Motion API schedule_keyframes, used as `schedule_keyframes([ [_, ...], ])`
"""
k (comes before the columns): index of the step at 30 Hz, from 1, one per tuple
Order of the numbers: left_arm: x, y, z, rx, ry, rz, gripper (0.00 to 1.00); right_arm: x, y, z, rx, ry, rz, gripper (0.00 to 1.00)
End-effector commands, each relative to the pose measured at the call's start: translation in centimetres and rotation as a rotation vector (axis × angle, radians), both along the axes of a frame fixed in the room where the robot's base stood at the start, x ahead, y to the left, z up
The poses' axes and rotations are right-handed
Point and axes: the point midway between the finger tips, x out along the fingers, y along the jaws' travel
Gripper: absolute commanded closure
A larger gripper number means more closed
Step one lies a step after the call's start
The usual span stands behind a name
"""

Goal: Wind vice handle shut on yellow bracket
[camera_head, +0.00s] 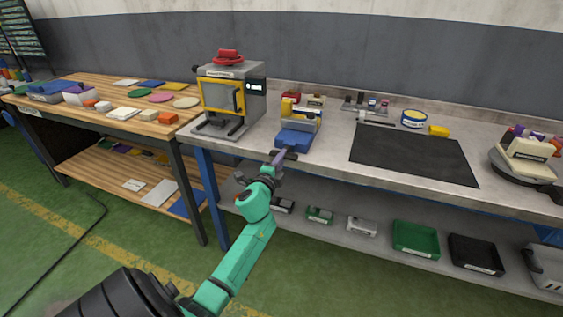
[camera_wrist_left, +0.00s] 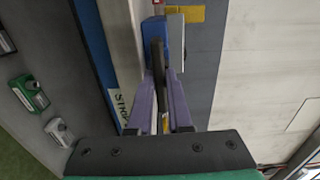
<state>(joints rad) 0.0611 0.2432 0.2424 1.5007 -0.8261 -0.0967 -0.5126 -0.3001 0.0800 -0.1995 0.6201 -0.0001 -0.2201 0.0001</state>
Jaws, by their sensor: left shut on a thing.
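The blue vice (camera_head: 294,138) stands at the front edge of the grey bench, right of the grey machine. A yellow bracket (camera_head: 318,115) shows at its jaws; whether the jaws touch it is too small to tell. In the left wrist view the blue vice body (camera_wrist_left: 153,32) is at top centre, with the yellow bracket (camera_wrist_left: 186,14) beside it. My left gripper (camera_head: 279,156) is at the vice's front, its purple fingers (camera_wrist_left: 161,95) closed around the dark vice handle (camera_wrist_left: 158,58). The handle's far end is partly hidden. My right gripper is not in view.
The grey machine (camera_head: 231,95) with a yellow-framed door stands close to the vice's left. Bins sit on the lower shelf.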

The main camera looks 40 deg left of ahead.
Motion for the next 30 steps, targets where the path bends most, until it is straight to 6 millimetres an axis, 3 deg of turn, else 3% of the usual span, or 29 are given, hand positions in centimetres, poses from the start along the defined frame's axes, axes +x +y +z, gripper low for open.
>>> schedule_keyframes([
  [12,0.0,0.0,0.0,0.377,0.128,-0.002,1.00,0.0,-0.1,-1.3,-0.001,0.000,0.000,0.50],
  [30,0.0,0.0,0.1,0.915,0.317,0.000,1.00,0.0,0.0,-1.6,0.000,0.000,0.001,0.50],
])
